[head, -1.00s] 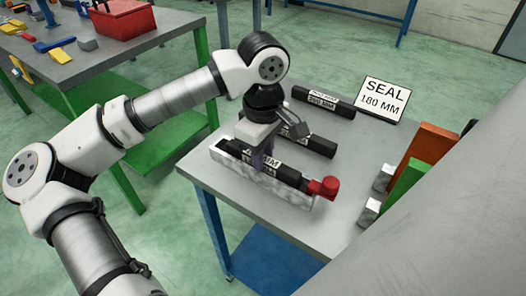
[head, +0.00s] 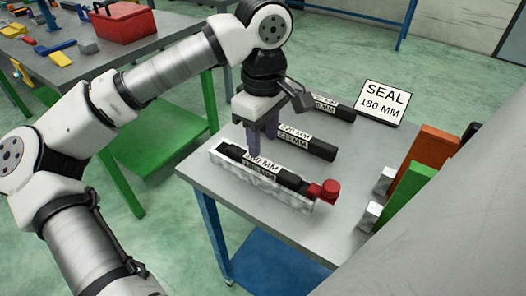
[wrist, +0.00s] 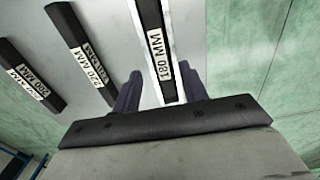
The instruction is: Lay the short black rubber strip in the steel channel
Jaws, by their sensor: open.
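The short black strip labelled 180 MM (head: 288,178) lies lengthwise in the pale steel channel (head: 255,187) on the grey table. A red fitting (head: 324,190) is at the channel's right end. My gripper (head: 263,150) is open and empty, pointing down just above the strip. In the wrist view the strip (wrist: 153,25) runs between the two spread fingers of my gripper (wrist: 160,92), apart from both. Part of the strip's far side is hidden behind the fingers in the head view.
The 220 MM strip (head: 320,148) and a longer strip (head: 338,108) lie behind the channel. A SEAL 180 MM sign (head: 385,102) stands at the back. Orange (head: 428,150) and green (head: 405,192) boards stand at the right. The table's front is clear.

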